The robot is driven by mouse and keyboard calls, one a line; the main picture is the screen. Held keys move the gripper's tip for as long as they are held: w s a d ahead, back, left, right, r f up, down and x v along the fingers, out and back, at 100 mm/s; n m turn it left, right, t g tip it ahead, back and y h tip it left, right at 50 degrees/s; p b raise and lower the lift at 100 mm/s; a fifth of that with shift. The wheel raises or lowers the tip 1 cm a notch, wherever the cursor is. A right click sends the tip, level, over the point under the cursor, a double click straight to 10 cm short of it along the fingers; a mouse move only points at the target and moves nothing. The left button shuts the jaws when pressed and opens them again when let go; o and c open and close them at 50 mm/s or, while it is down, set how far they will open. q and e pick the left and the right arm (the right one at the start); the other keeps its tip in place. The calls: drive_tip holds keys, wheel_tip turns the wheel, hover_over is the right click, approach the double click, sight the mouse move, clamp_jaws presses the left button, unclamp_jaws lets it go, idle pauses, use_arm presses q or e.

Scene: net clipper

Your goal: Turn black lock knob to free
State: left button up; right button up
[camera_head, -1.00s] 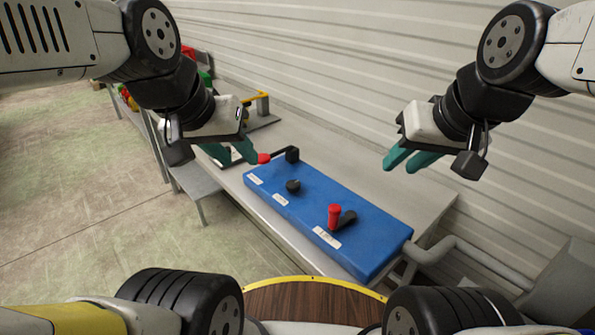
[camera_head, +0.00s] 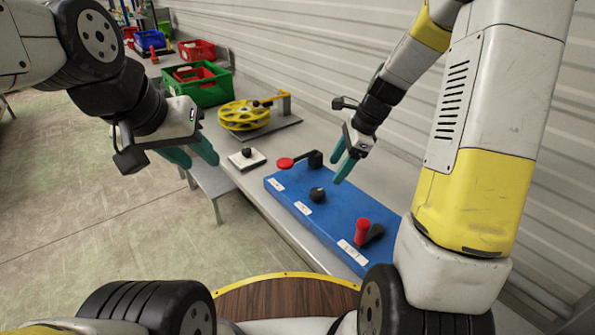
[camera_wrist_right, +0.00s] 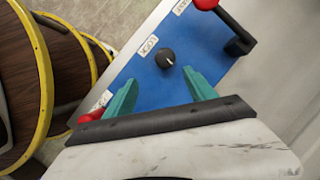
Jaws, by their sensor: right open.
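The black lock knob (camera_head: 317,194) sits on the middle of the blue panel (camera_head: 340,216). In the right wrist view the round knob (camera_wrist_right: 165,58) has a pale pointer mark and stands near a label that seems to read LOCK (camera_wrist_right: 148,45). My right gripper (camera_head: 339,172) is open above the panel, just behind and right of the knob. In the wrist view its teal fingertips (camera_wrist_right: 160,79) are spread, with the knob just beyond the gap; no contact is visible. My left gripper (camera_head: 202,162) is open and empty, away to the left of the panel.
A red-tipped black crank (camera_head: 285,163) stands at the panel's far end, and a red handle (camera_head: 361,230) with a black lever at its near end. A yellow reel (camera_head: 245,115), a white plate with a black knob (camera_head: 247,160) and a green crate (camera_head: 200,85) lie beyond.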

sight(319, 191)
drive_tip(key=shift+m, duration=0.8)
drive_tip(key=x, duration=0.3)
drive_tip(key=w+x, duration=0.1)
drive_tip(key=x, duration=0.7)
drive_tip(key=shift+w+a+f, duration=0.1)
drive_tip(key=shift+w+a, duration=0.05)
drive_tip(key=shift+w, duration=0.05)
drive_tip(key=c, duration=1.4)
